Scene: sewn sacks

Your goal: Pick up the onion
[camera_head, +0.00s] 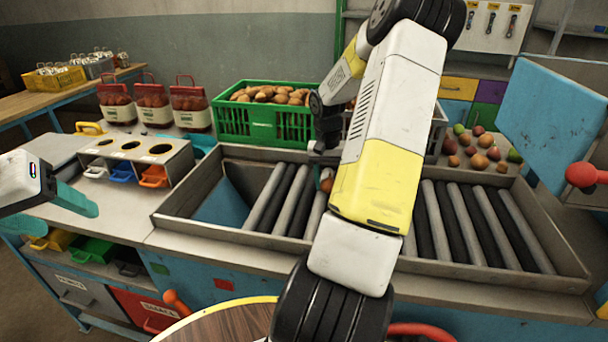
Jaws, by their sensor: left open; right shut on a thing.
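A small reddish-brown round thing, probably the onion (326,184), shows just below my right gripper, above the rollers of the metal tray. My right arm hides much of it. My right gripper (326,164) is dark and mostly hidden behind its own arm. It is shut on this thing, though the contact itself is hard to see. My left gripper (50,211) is at the left edge, with its teal fingers apart and empty, over the left end of the counter.
The roller tray (215,232) has raised metal edges. Behind it stand a green crate (233,122) of brown produce and several red-brown sacks (152,105). A sorting box (172,158) is on the left. Loose mixed produce (479,161) lies at the right. A blue panel (550,118) stands further right.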

